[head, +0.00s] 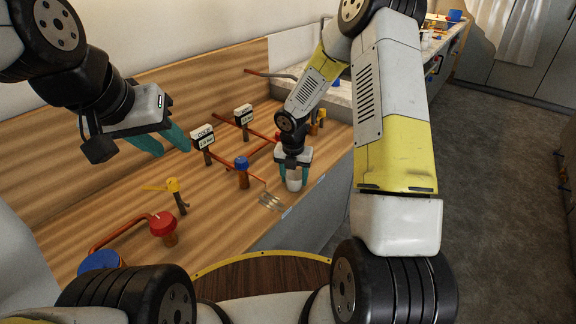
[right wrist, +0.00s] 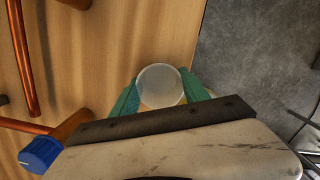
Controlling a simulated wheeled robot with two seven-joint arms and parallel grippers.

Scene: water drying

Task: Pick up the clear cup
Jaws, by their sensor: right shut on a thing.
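The clear cup (right wrist: 160,86) shows in the right wrist view as a translucent round shape between the green fingers. In the head view the cup (head: 294,184) is a pale shape at the counter's front edge. My right gripper (head: 294,177) is shut on the cup, with one finger on each side; it also shows in the right wrist view (right wrist: 162,97). I cannot tell whether the cup touches the counter. My left gripper (head: 172,143) is over the left part of the counter with its green fingers apart and nothing between them.
The wooden counter (head: 110,190) carries copper pipes, a blue-capped valve (head: 242,164), a red valve (head: 162,223), a yellow-handled valve (head: 174,186) and small labelled signs (head: 203,136). A clear fork-like item (head: 270,200) lies near the front edge. Open grey floor (head: 490,180) is at right.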

